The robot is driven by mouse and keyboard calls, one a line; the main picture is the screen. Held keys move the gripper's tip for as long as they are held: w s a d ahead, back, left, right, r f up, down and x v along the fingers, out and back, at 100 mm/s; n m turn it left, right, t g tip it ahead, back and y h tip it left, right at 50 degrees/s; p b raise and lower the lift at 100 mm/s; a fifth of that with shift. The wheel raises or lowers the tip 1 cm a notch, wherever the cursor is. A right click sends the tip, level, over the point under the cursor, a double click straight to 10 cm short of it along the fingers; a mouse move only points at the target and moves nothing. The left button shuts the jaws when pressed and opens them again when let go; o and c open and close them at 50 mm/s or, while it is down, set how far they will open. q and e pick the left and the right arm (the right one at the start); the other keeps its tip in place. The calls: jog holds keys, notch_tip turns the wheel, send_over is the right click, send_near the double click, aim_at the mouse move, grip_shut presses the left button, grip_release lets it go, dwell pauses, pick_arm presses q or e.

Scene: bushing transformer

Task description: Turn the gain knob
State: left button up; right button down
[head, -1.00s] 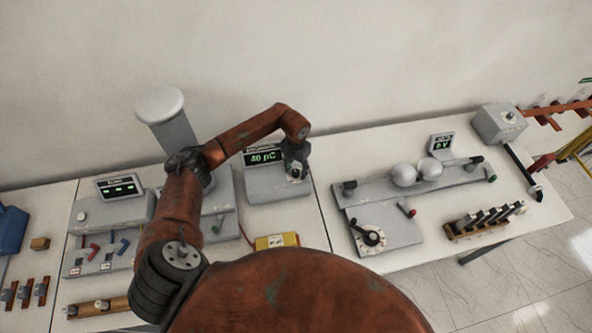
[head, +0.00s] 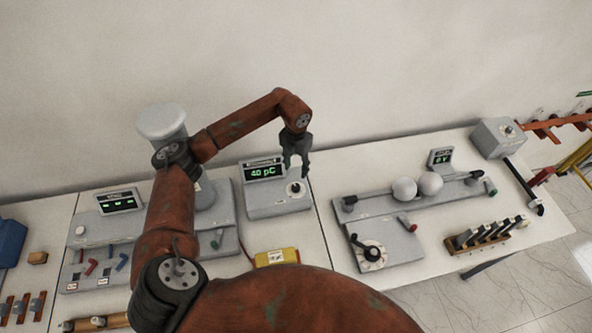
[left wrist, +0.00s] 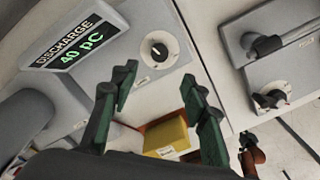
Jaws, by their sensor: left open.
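The gain knob (head: 295,188) is a small black knob on a white round dial, on the grey discharge unit (head: 265,208) whose screen (head: 265,172) reads 40 pC. In the left wrist view the knob (left wrist: 158,50) and its light pointer mark show clearly, beyond the fingertips. My left gripper (head: 297,168) is open and empty, above and behind the knob in the head view and apart from it. Its two green fingers (left wrist: 157,85) stand wide apart in the left wrist view.
A yellow box (head: 277,257) lies in front of the unit. To the right stand a sphere-gap device (head: 417,188) and a panel with a crank dial (head: 369,253). Another console (head: 108,235) is at left. Wall stands behind the benches.

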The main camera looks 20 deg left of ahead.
pick_arm(q)
jog(key=n+b, duration=1)
jog(key=b, duration=0.2)
send_over(296, 186)
notch_tip(296, 186, down, 4)
jog(key=shift+f, duration=0.1)
jog(key=shift+b, duration=0.4)
jog(key=shift+s+f+n, duration=0.1)
jog(key=shift+f+n, duration=0.2)
jog(key=shift+n, duration=0.1)
notch_tip(296, 186, down, 7)
jog(key=shift+p, duration=0.55)
grip_shut()
